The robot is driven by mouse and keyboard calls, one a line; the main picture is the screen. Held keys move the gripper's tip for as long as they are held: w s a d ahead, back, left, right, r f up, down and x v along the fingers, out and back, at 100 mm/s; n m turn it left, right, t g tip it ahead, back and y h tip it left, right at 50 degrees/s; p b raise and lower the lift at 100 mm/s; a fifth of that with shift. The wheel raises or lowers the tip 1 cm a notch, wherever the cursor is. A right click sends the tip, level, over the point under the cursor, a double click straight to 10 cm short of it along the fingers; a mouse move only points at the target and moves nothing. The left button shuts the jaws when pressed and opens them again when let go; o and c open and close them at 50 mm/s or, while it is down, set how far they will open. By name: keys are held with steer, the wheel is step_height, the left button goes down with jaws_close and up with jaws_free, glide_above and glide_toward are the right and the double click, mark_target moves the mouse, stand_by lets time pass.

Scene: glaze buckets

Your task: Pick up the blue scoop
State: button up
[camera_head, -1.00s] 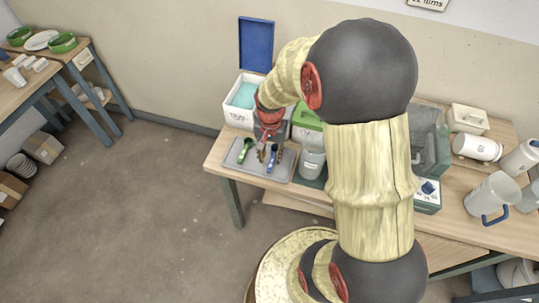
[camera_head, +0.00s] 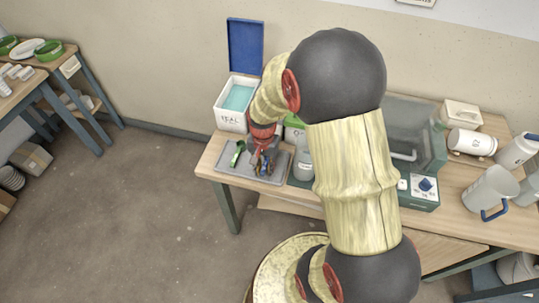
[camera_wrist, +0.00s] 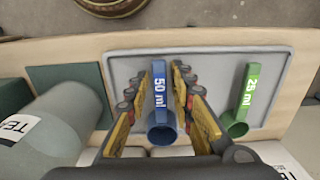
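The blue scoop (camera_wrist: 160,105), marked 50 ml, lies on the grey tray (camera_wrist: 215,65) in the wrist view, its handle pointing away from my wrist and its cup nearer. My gripper (camera_wrist: 160,78) is open, with one finger on each side of the scoop and a narrow gap showing beside the handle. The green scoop (camera_wrist: 241,103), marked 25 ml, lies on the tray to the right, apart from the fingers. In the head view my gripper (camera_head: 262,160) is low over the tray (camera_head: 226,172) and partly hides the blue scoop; the green scoop (camera_head: 238,153) is clear.
A grey-white container (camera_wrist: 62,125) stands left of the tray in the wrist view. In the head view, an open white bucket (camera_head: 232,117) with blue contents stands behind the tray. A green machine (camera_head: 420,188) and a jug (camera_head: 490,192) are on the right.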

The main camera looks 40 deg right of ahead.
jaws_close()
stand_by(0.4)
step_height(320, 180, up, 10)
steer(key=p, duration=0.3)
steer(key=shift+f+p, duration=0.1)
steer(key=shift+p, duration=0.2)
step_height(320, 180, up, 8)
steer(key=p, duration=0.6)
glide_above(264, 167)
